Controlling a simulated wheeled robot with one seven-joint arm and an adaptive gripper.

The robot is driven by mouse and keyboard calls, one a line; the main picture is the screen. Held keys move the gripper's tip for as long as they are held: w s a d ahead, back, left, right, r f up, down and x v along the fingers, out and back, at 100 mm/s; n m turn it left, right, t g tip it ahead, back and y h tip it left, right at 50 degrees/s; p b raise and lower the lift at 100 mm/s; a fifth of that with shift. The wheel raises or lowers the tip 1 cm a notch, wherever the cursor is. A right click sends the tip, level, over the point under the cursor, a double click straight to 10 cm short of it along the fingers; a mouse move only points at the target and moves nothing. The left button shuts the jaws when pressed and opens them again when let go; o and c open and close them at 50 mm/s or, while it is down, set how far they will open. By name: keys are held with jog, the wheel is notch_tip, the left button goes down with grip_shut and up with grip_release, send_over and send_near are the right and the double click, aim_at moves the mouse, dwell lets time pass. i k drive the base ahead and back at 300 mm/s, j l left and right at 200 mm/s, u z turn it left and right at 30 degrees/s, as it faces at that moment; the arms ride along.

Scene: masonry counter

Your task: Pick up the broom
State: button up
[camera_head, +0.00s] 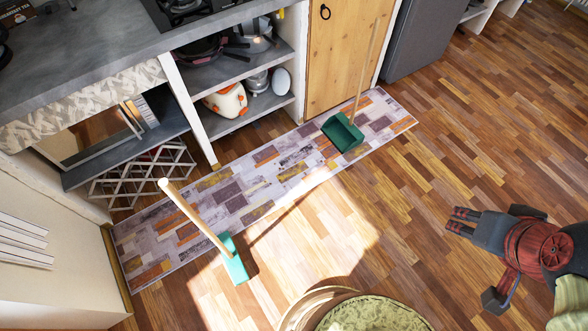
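The broom has a pale wooden handle (198,223) and a green head (235,261). Its head is down at the front edge of the patterned rug, and its handle rises toward the upper left, with its end in the air near the camera. My gripper (450,220) is at the right, above the wooden floor and well apart from the broom. Its two dark fingers point left with a gap between them, and nothing is between them.
A green dustpan (342,132) with a long wooden handle stands on the patterned rug (300,165) by the wooden cabinet door (340,50). Open shelves and a grey counter (90,60) line the upper left. A round green-cushioned seat (372,314) is at the bottom. Floor between gripper and broom is clear.

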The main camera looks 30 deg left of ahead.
aim_at(223, 241)
jog(key=u, duration=2.8)
jog(key=i+l+u, duration=0.1)
jog(key=u, duration=0.35)
jog(key=i+l+u, duration=0.1)
jog(key=l+u, duration=0.15)
jog(key=u, duration=0.2)
jog(key=l+u, duration=0.25)
jog(key=u, duration=0.2)
jog(key=i+l+u, duration=0.1)
jog(key=l+u, duration=0.15)
jog(key=u, duration=0.2)
jog(key=k+l+u, duration=0.1)
jog(key=l, duration=0.35)
jog(key=k+l, duration=0.1)
jog(key=l, duration=0.35)
jog(key=l+u, duration=0.15)
jog(key=l, duration=0.3)
jog(key=k+l, duration=0.2)
jog(key=l, duration=0.2)
jog(key=k+l+u, duration=0.15)
jog(key=l, duration=0.3)
